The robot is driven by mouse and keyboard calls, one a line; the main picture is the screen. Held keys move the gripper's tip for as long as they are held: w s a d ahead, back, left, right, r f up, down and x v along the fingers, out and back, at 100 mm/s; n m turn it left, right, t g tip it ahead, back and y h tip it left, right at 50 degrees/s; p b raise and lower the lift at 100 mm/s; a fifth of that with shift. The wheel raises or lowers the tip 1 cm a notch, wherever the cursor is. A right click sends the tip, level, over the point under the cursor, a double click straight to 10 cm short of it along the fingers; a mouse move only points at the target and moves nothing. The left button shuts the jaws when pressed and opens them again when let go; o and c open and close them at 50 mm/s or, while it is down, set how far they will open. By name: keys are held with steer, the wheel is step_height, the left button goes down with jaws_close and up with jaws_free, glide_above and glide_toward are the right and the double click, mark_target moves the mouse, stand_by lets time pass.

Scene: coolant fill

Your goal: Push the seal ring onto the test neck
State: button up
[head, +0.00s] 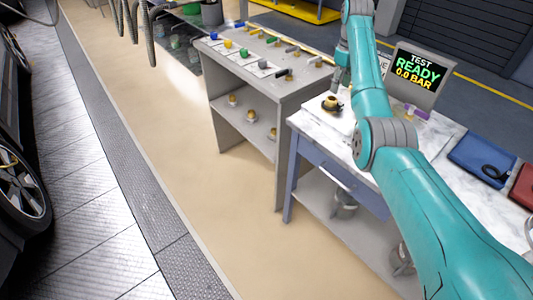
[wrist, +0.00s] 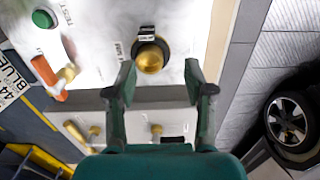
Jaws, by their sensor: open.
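The brass test neck (wrist: 149,60) stands upright on the white marbled bench top, just ahead of my fingers in the wrist view. It also shows in the head view (head: 331,102). A dark ring shape (wrist: 163,43) surrounds the neck low down. I cannot tell whether this is the seal ring or a fixed base. My gripper (wrist: 159,65) is open, with nothing visible between its fingers. In the head view my gripper (head: 338,82) is small and partly merged with the arm, above the neck. No other seal ring can be made out.
A display (head: 417,70) reads TEST READY 0.0 BAR. An orange-handled valve (wrist: 50,77) and a green button (wrist: 42,19) are on the bench. A grey shelf unit (head: 240,125) with several coloured fittings stands left of the bench.

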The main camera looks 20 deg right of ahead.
steer(key=s+a+f+m, duration=0.1)
steer(key=s+a+f, duration=0.1)
steer(key=a+f, duration=0.7)
steer(key=s+a+f+m, duration=0.2)
steer(key=a+f, duration=0.7)
steer(key=a, duration=1)
steer(key=shift+s+f+m, duration=0.2)
steer(key=shift+s+m, duration=0.1)
steer(key=shift+s, duration=0.1)
